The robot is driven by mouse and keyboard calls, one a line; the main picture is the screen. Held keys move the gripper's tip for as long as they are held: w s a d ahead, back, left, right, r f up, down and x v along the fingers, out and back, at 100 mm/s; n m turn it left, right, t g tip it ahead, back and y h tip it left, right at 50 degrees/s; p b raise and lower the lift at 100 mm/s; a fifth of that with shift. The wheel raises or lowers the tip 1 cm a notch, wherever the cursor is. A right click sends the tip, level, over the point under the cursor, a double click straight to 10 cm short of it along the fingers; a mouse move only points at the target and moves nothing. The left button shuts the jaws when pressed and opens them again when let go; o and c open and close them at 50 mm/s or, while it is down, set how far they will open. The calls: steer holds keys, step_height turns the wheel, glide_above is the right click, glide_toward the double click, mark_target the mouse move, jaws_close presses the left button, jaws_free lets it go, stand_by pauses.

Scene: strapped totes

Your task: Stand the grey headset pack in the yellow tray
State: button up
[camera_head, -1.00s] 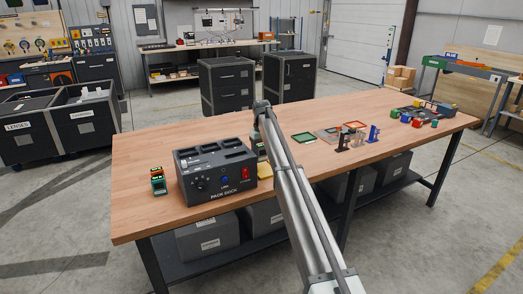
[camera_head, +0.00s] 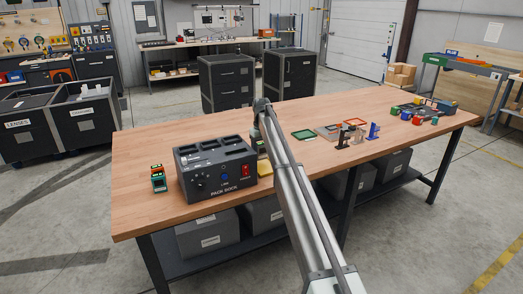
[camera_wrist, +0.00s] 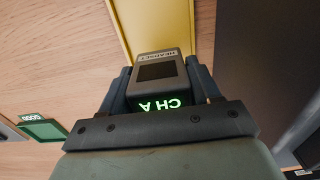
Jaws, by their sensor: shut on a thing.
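The grey headset pack (camera_wrist: 158,68) fills the middle of the wrist view, with a dark window, a HEADSET label and a lit green "CH A". My gripper (camera_wrist: 158,82) is shut on it, one finger on each side. The yellow tray (camera_wrist: 155,22) shows beyond the pack in the wrist view; part of it is hidden behind the pack. In the head view the tray (camera_head: 265,169) lies just right of the pack dock, partly behind my arm. I cannot tell whether the pack touches the tray. My gripper is mostly hidden by my arm in the head view.
The dark pack dock (camera_head: 215,171) stands close to the left of the tray; small packs (camera_head: 158,178) stand left of it. A green tray (camera_head: 303,135), an orange-framed tray (camera_head: 354,123) and small stands lie to the right. The front of the wooden bench is clear.

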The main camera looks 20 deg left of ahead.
steer(key=shift+f, duration=1.35)
stand_by(0.6)
steer(key=o, duration=1.4)
steer(key=shift+r, duration=0.1)
steer(key=shift+r, duration=4.45)
